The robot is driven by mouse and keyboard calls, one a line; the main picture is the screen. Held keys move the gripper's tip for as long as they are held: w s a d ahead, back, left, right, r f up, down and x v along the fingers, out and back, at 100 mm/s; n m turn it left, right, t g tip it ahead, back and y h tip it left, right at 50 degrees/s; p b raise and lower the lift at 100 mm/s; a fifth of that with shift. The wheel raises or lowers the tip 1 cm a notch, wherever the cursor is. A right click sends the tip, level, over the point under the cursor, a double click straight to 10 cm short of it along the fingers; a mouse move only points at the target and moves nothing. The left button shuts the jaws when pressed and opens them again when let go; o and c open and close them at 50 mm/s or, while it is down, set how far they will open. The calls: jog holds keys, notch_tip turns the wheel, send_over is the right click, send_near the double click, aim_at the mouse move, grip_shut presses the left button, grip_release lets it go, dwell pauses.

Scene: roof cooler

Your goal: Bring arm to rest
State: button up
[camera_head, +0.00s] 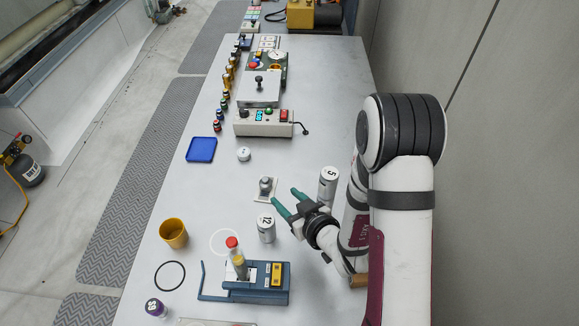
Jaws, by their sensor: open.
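My gripper (284,204) has two green fingers spread apart with nothing between them. It is above the table (335,85), with the arm folded in at the right side of the picture. A silver can marked 12 (267,228) stands just below and left of the gripper. A silver can marked 5 (328,186) stands to its right, close to my arm. A small plate with a metal knob (265,188) is just left of the fingertips. I cannot tell the gripper's exact height over the table.
A yellow cup (173,233), a purple-capped jar (155,308) and a blue tray (201,150) are along the left. A control box (263,123) is farther back. A wall (500,180) stands right of the table.

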jog(key=w+d+r+m+g+h, duration=0.1)
jog(key=d+r+m+h, duration=0.15)
jog(key=r, duration=0.25)
jog(key=w+d+r+m+g+h, duration=0.1)
jog(key=w+r+m+h, duration=0.1)
jog(key=r+m, duration=0.3)
jog(key=s+d+r+m+g+h, duration=0.1)
jog(key=s+d+m+g, duration=0.2)
jog(key=s, duration=0.6)
jog(key=s+d+r+g+h, duration=0.25)
jog(key=s+d, duration=0.35)
jog(key=s, duration=0.4)
jog(key=s+a+m+g+y, duration=0.1)
jog(key=s+a+g+y, duration=0.1)
jog(key=s, duration=0.6)
jog(key=shift+s+a+g, duration=0.35)
jog(key=shift+a+g, duration=0.05)
jog(key=shift+g, duration=0.15)
jog(key=shift+r+m, duration=0.1)
jog(key=shift+m, duration=0.15)
